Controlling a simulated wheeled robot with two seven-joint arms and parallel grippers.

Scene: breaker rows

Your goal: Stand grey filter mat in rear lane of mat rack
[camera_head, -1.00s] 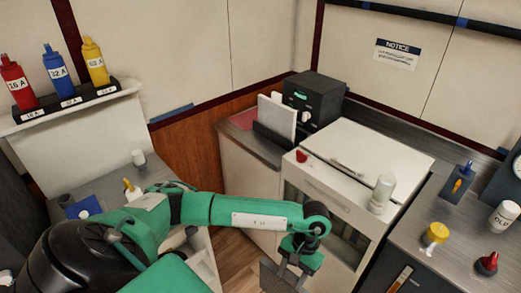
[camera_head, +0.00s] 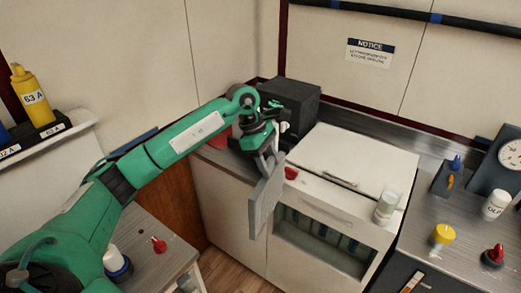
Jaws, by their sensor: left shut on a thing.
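The grey filter mat (camera_head: 265,207) hangs as a flat, upright, slightly tilted slab in front of the white cabinet. My left gripper (camera_head: 268,163) is shut on its upper end and holds it in the air, apart from the counter. The mat rack on the left counter is mostly hidden behind my left gripper and wrist; only a small pale piece shows there, and I cannot make out its lanes. My right gripper is not in view.
A black box (camera_head: 292,102) stands at the back of that counter. A red piece (camera_head: 291,173) sits near the front edge of the white cabinet (camera_head: 352,158). A clear jar (camera_head: 386,207) stands at its right. The cabinet top is otherwise mostly clear.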

